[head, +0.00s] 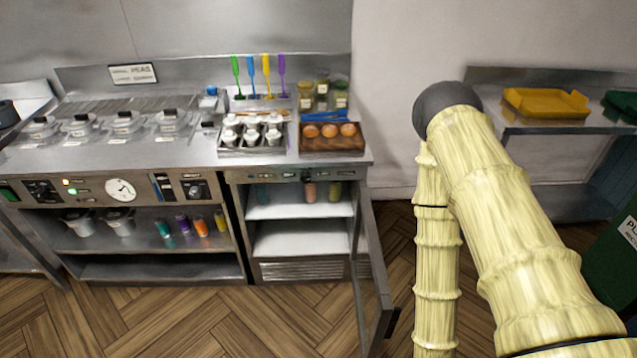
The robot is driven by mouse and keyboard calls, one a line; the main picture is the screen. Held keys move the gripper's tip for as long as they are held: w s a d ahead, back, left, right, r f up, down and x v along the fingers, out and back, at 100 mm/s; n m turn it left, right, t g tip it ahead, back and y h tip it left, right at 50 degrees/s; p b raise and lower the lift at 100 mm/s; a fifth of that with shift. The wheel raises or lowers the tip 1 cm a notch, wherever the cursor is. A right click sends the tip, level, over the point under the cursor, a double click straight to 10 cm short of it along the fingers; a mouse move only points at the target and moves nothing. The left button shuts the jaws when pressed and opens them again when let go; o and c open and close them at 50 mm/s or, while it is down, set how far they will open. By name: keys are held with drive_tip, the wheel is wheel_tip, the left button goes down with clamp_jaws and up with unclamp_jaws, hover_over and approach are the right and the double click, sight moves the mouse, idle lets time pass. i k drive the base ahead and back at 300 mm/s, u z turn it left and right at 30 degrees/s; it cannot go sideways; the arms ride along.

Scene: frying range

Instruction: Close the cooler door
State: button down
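The cooler (300,240) stands under the right part of the steel counter. Its white inside shows, with a shelf and a few bottles (310,191) in the upper part. The cooler door (366,250) is open, hinged on the right side and swung out towards me, so I see it nearly edge-on. A dark handle (392,322) shows at its near lower end. My arm comes in from the lower right, bends at a dark joint, and runs down past the bottom edge, to the right of the door. My gripper is out of view.
The wooden floor (285,325) in front of the cooler is clear. The counter holds a cup tray (221,146) and a brown tray (333,150) above the cooler. A side table with a yellow tray (545,104) and a green bin (607,245) stand at right.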

sight(386, 317)
drive_tip(key=u, duration=0.8)
drive_tip(key=k, duration=0.5)
drive_tip(key=z, duration=0.85)
